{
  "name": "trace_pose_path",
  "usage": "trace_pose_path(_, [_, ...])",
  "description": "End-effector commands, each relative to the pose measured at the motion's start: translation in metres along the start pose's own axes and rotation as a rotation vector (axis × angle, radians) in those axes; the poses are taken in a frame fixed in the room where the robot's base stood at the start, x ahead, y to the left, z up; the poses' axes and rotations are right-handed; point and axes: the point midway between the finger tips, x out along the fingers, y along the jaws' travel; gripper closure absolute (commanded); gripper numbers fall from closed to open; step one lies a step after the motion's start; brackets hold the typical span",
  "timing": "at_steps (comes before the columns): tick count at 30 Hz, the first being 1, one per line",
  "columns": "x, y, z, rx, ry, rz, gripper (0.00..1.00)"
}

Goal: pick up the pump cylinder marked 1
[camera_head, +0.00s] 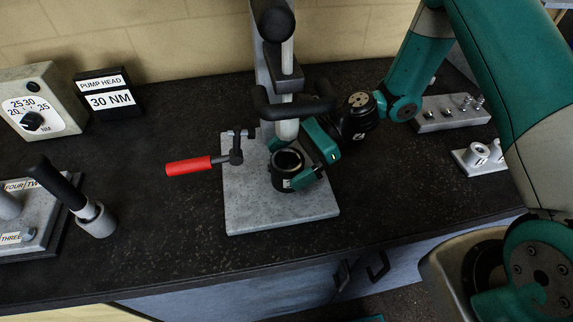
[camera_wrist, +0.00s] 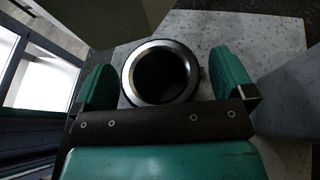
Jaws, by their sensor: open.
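A black hollow cylinder (camera_head: 284,182) stands upright on the grey base plate of a press. A small white label is on its front, too small to read, so I cannot confirm the mark 1. My gripper (camera_head: 289,163) is open with one teal finger on each side of the cylinder. In the wrist view the cylinder's bright metal rim (camera_wrist: 188,75) lies between the open fingers of my gripper (camera_wrist: 163,70). A gap shows at the left finger. The right finger is close to the cylinder, and I cannot tell if it touches.
The press column with a dark crossbar (camera_head: 296,108) stands behind the cylinder. A red-handled lever (camera_head: 188,166) lies left of it. The base plate's front (camera_head: 285,215) is bare. A torque dial box (camera_head: 35,105) and PUMP HEAD sign (camera_head: 108,95) stand left. Small metal parts (camera_head: 477,154) sit right.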

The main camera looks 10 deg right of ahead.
Motion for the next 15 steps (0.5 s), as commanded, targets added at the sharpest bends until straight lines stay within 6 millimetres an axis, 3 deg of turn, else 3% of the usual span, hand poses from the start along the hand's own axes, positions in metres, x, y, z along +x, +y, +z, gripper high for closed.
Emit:
trace_pose_path(8, [0.0039, -0.0001, -0.0007, 0.000, 0.001, -0.001, 0.00])
trace_pose_path(15, [0.0037, -0.0001, -0.0006, 0.000, 0.000, -0.001, 0.55])
